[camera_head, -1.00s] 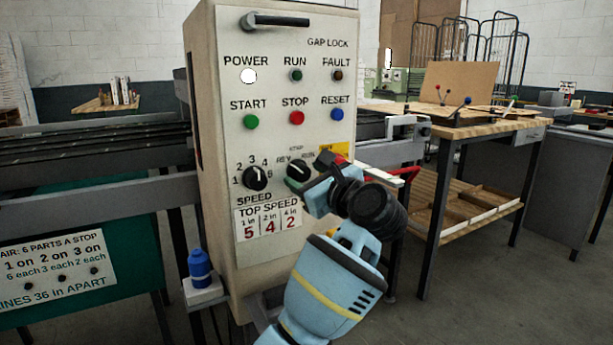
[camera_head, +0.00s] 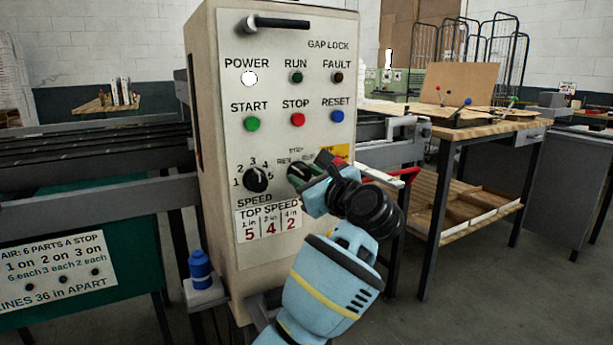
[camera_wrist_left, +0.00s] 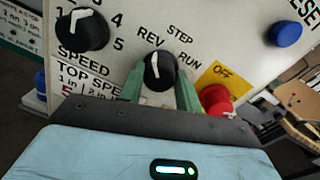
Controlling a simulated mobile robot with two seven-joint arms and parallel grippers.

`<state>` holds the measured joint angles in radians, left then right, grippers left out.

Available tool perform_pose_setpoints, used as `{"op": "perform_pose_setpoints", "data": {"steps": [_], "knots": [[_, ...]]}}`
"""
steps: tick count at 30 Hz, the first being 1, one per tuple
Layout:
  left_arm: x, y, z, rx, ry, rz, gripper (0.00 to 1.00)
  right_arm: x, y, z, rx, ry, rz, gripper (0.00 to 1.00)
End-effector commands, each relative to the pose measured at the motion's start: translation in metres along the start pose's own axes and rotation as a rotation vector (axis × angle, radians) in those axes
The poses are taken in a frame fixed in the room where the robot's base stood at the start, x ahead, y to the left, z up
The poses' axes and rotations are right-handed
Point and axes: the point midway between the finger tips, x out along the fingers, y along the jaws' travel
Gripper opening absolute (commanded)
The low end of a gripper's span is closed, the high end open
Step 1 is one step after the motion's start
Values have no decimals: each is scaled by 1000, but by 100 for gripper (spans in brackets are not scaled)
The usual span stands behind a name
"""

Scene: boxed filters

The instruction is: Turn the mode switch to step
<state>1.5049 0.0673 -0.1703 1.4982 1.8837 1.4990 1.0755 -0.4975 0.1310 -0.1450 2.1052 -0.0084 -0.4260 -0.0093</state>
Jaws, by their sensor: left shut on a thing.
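The mode switch (camera_head: 298,171) is a round black knob on the beige control panel, below the STOP button, with REV, STEP and RUN printed around it. In the left wrist view the mode switch (camera_wrist_left: 159,70) has a white pointer line that points up, nearer to REV than to STEP. My left gripper (camera_wrist_left: 160,86) has its two green fingers on either side of the knob, shut on it. In the head view my left gripper (camera_head: 304,181) partly covers the knob and the RUN label. My right gripper is not in view.
The black speed knob (camera_head: 256,179) sits close to the left of the mode switch. A red button (camera_wrist_left: 215,100) by a yellow OFF label is close to its right. Start (camera_head: 251,124), stop (camera_head: 298,120) and reset (camera_head: 337,117) buttons are above. A wooden workbench (camera_head: 470,130) stands right.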

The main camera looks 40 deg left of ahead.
Motion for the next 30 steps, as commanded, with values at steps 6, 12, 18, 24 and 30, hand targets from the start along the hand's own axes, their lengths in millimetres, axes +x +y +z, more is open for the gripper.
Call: {"op": "perform_pose_setpoints", "data": {"steps": [6,12,18,24,30], "knots": [[-1,0,1,110,-1,0,11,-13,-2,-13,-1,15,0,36],[-1,0,2,269,-9,-3,11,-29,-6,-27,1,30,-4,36],[-1,0,2,438,-20,-8,11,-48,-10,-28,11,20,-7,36],[-1,0,1,585,-29,-10,11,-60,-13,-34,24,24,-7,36],[0,1,0,689,-36,-12,11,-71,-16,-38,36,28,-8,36]]}}
